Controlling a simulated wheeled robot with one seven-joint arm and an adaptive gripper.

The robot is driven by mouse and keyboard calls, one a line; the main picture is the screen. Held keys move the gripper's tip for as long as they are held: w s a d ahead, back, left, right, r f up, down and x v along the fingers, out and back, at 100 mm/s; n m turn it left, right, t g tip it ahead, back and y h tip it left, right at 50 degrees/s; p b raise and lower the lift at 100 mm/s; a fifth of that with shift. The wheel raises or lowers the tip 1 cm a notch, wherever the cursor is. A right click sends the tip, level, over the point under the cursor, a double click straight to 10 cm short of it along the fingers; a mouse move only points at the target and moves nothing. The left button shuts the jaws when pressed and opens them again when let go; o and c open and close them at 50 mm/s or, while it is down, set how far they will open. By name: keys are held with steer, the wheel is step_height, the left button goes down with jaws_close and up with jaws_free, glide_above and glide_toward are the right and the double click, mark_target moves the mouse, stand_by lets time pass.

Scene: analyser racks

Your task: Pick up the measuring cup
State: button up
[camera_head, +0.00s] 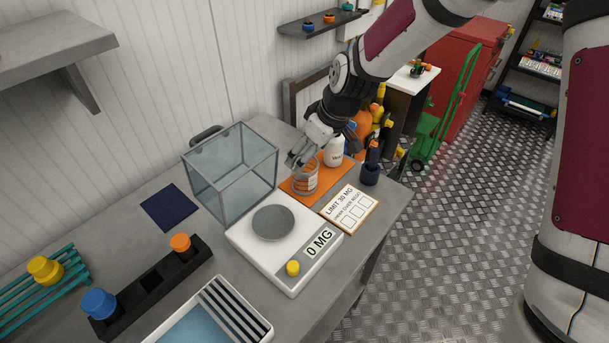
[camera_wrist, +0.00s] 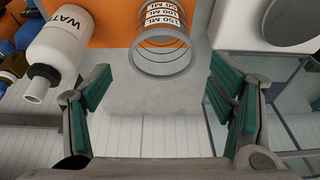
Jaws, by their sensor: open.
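A white water bottle (camera_head: 333,152) stands close beside the cup on the mat; it shows at left in the wrist view (camera_wrist: 55,52). A glass box (camera_head: 230,175), a scale reading 0 MG (camera_head: 290,258), a limit card (camera_head: 349,208) and a dark blue holder (camera_head: 371,172) surround the mat.

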steer(key=shift+s+x, duration=0.2)
steer(key=shift+x, duration=4.05)
steer(key=shift+f, duration=0.1)
steer(key=c, duration=1.2)
